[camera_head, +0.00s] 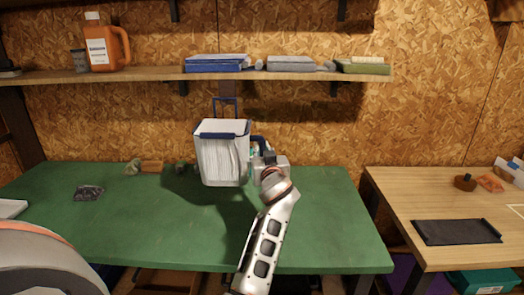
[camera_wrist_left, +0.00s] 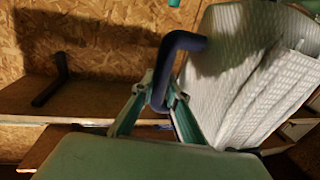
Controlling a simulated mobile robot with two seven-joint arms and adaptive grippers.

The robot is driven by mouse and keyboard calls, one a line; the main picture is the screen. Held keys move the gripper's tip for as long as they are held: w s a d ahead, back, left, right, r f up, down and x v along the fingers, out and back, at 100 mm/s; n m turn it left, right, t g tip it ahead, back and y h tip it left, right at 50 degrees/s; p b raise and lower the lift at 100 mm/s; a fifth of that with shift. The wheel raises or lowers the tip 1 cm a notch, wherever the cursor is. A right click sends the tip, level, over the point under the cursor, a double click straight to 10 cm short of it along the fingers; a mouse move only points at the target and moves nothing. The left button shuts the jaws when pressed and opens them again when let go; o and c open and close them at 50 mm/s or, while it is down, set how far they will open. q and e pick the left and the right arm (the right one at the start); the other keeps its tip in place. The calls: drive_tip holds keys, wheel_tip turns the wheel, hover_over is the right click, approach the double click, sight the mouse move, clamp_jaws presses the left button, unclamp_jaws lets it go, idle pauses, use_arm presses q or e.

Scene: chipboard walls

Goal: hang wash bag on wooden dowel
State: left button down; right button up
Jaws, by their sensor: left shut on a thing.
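The wash bag (camera_head: 222,160) is white and ribbed with dark blue trim, held upright above the green table in front of the chipboard wall. A thin blue loop (camera_head: 225,100) stands up above its rim. My left gripper (camera_head: 262,155) is at the bag's right side, shut on its blue side handle. In the left wrist view the fingers (camera_wrist_left: 158,105) close around the blue handle (camera_wrist_left: 178,48), with the white bag (camera_wrist_left: 255,70) to the right. A brown wooden piece (camera_head: 229,88) shows on the wall behind the loop; I cannot clearly make out the dowel. My right gripper is not in view.
A wall shelf (camera_head: 150,74) above holds an orange jug (camera_head: 106,46), blue and grey folded items and a green one. The green table (camera_head: 320,215) is mostly clear, with small items at its back left. A wooden table (camera_head: 410,195) with a black tray (camera_head: 455,232) stands right.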

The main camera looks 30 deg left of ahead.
use_arm(q)
drive_tip(key=shift+b+x, duration=0.45)
drive_tip(key=shift+x, duration=0.55)
drive_tip(key=c, duration=1.9)
unclamp_jaws()
drive_tip(key=shift+d+r, duration=0.1)
drive_tip(key=shift+d, duration=0.05)
drive_tip(key=shift+d, duration=0.1)
